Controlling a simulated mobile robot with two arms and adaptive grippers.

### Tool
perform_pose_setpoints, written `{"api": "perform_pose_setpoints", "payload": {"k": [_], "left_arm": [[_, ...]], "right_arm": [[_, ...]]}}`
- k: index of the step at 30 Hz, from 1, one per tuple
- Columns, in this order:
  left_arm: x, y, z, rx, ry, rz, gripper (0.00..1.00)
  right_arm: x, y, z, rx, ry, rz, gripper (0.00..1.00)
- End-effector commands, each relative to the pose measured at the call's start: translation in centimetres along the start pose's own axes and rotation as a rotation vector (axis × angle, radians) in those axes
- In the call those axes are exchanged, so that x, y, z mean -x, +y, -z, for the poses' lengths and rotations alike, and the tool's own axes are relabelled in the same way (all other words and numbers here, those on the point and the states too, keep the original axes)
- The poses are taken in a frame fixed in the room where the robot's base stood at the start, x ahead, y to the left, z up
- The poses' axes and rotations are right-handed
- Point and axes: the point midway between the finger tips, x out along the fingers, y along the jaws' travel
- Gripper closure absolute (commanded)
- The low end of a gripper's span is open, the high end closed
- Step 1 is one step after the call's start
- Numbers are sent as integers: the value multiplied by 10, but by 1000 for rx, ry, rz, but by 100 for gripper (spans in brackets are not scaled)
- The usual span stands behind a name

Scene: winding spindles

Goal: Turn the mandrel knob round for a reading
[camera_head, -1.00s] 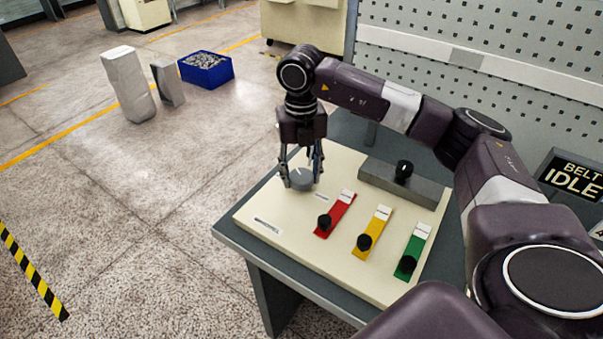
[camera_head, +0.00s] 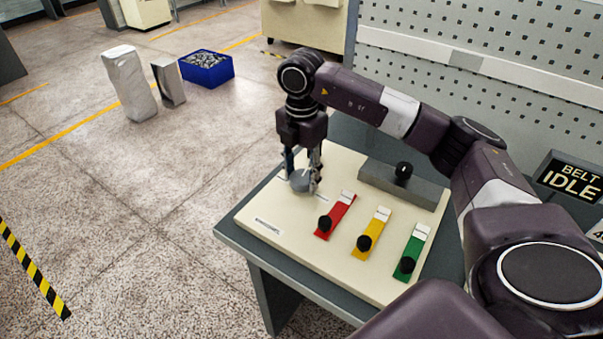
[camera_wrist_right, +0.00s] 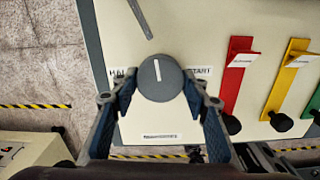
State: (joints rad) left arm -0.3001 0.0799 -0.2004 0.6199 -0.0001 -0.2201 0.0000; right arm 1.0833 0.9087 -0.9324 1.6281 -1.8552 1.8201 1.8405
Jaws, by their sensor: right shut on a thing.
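The mandrel knob (camera_head: 301,181) is a round grey dial on the cream panel (camera_head: 262,212). In the right wrist view the knob (camera_wrist_right: 160,79) shows a white pointer line that points to the top of the picture, almost straight. My right gripper (camera_head: 302,184) reaches down over the knob from above, with one finger on each side. In the wrist view my right gripper (camera_wrist_right: 161,98) is shut on the knob's sides. My left gripper is not in view.
Red (camera_head: 336,214), yellow (camera_head: 374,231) and green (camera_head: 413,252) sliders with black knobs lie right of the dial. A grey block (camera_head: 425,189) with a black knob stands behind them. A sign (camera_head: 575,176) reads BELT IDLE. A blue bin (camera_head: 206,70) stands on the floor.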

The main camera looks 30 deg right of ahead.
Motion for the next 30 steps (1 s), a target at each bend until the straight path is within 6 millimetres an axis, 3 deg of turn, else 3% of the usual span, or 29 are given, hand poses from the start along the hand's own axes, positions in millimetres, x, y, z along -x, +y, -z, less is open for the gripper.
{"api": "perform_pose_setpoints", "payload": {"k": [9,26,27,30], "left_arm": [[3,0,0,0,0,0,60],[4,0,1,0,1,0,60],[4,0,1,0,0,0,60],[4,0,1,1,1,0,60]], "right_arm": [[6,3,-4,-132,-7,-15,82],[6,3,-4,-158,-7,-16,82],[6,3,-4,-158,-7,-16,54],[5,2,-4,-157,-6,-13,43]]}}
